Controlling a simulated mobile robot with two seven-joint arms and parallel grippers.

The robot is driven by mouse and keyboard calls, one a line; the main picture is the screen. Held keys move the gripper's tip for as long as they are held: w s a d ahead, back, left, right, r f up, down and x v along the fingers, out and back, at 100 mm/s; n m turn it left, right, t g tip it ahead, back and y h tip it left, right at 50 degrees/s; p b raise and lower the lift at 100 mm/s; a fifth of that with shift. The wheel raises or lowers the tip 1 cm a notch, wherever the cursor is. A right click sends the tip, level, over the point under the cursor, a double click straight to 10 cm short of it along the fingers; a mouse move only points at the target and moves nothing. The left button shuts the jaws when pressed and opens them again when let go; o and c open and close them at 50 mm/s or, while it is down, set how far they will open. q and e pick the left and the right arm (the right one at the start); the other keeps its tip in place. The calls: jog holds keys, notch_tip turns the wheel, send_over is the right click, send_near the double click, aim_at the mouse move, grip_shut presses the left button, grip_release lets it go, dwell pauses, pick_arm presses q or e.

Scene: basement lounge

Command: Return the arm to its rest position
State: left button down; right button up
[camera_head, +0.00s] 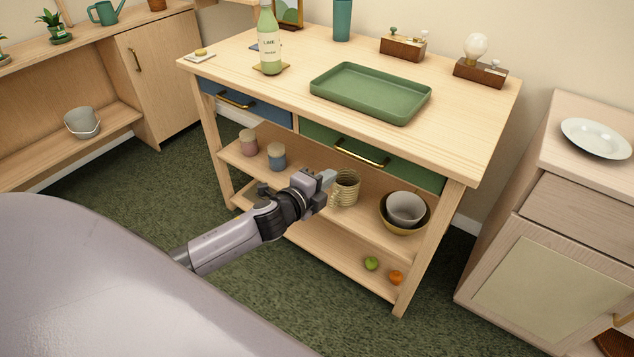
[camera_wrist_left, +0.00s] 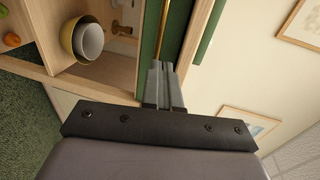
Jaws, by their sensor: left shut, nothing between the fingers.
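My left arm comes in from the left in the head view and reaches toward the front of the wooden workbench (camera_head: 478,140). My left gripper (camera_head: 328,177) is shut and empty, in front of the shelf, below the green drawer (camera_head: 408,168) with its brass handle (camera_head: 362,153). In the left wrist view the gripper's closed fingers (camera_wrist_left: 164,84) point at the green drawer front (camera_wrist_left: 151,30), with the brass handle (camera_wrist_left: 178,30) beyond the tips. The gap between tips and drawer is hard to judge. My right gripper is not in view.
A woven mug (camera_head: 346,188) stands on the shelf just behind the gripper, with nested bowls (camera_head: 405,209) to its right. Two jars (camera_head: 276,156) stand to the left. The benchtop holds a green tray (camera_head: 370,92) and a lime bottle (camera_head: 269,40). Green carpet (camera_head: 130,200) is clear at left.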

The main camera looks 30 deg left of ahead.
pick_arm(q)
jog(key=shift+v, duration=1.7)
jog(key=s+d+f+n+g+p, duration=0.1)
jog(key=s+d+f+n, duration=0.1)
jog(key=s+n, duration=0.3)
jog(key=s+d+f+n+g+p, duration=0.2)
jog(key=s+n, duration=0.4)
jog(key=s, duration=0.4)
jog(key=s+d+f+n+g+p, duration=0.2)
jog(key=s+d+f+n, duration=0.1)
jog(key=s, duration=0.5)
jog(key=d+n, duration=0.1)
jog(key=n, duration=0.1)
jog(key=shift+s+d+n+h, duration=0.3)
jog(key=shift+d+n+h, duration=0.05)
jog(key=shift+n+h, duration=0.05)
